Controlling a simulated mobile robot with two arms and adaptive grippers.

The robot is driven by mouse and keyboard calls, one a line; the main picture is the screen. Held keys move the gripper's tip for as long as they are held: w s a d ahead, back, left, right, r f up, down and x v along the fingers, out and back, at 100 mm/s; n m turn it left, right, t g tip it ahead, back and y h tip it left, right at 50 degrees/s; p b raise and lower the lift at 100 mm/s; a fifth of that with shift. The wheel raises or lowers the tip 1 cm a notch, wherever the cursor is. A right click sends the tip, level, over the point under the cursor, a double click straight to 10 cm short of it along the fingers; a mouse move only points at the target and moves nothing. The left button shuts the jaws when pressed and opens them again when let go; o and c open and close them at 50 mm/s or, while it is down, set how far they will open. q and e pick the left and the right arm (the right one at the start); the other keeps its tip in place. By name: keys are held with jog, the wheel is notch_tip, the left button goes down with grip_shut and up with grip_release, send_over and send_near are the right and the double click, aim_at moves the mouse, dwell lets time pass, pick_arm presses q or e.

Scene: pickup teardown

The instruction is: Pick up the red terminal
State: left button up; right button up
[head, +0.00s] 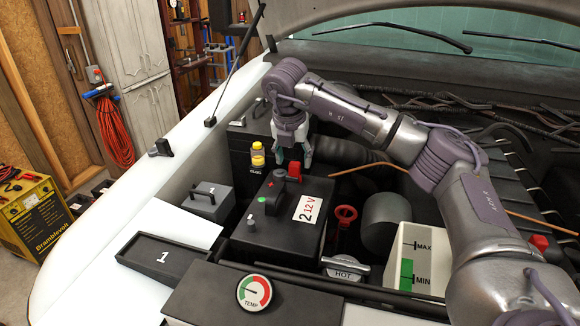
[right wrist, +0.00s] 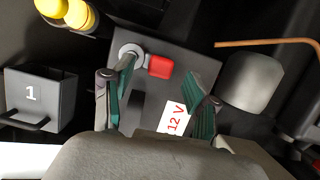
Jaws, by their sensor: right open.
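The red terminal (head: 294,171) is a small red block at the back edge of the black 12 V battery (head: 262,232). In the right wrist view the red terminal (right wrist: 160,67) lies beside a round grey post (right wrist: 131,52). My right gripper (head: 293,158) is open and points down over the back of the battery, with the terminal just below its fingers. In the right wrist view the terminal shows between the two teal fingertips, nearer the left one. I cannot tell whether a finger touches it. My left gripper is not in view.
A yellow-capped bottle (head: 257,158) stands left of my right gripper. A grey box marked 1 (head: 208,202) and a black tray marked 1 (head: 160,257) lie left of the battery. A red-ringed dipstick (head: 345,213) and white reservoir (head: 424,240) stand to its right.

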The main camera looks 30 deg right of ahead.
jog(key=shift+x, duration=0.95)
jog(key=shift+d+f, duration=0.2)
jog(key=shift+a, duration=0.1)
grip_shut()
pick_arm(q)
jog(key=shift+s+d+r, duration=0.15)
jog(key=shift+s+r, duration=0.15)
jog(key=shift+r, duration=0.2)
pick_arm(e)
jog(key=shift+r, duration=0.1)
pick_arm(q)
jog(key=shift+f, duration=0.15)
pick_arm(e)
jog(key=shift+r, duration=0.1)
jog(key=shift+w+r, duration=0.1)
jog(key=shift+r, duration=0.2)
jog(key=r+b, duration=0.1)
jog(key=r, duration=0.1)
jog(key=d+r+b, duration=0.1)
jog(key=shift+s+d+r+b, duration=0.1)
jog(key=shift+s+r+b, duration=0.15)
jog(key=shift+s+b, duration=0.1)
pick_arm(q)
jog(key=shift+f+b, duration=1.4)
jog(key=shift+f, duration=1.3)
pick_arm(e)
jog(key=s+d+r, duration=0.5)
jog(key=d+r, duration=0.1)
jog(key=d, duration=0.3)
jog(key=shift+r, duration=0.35)
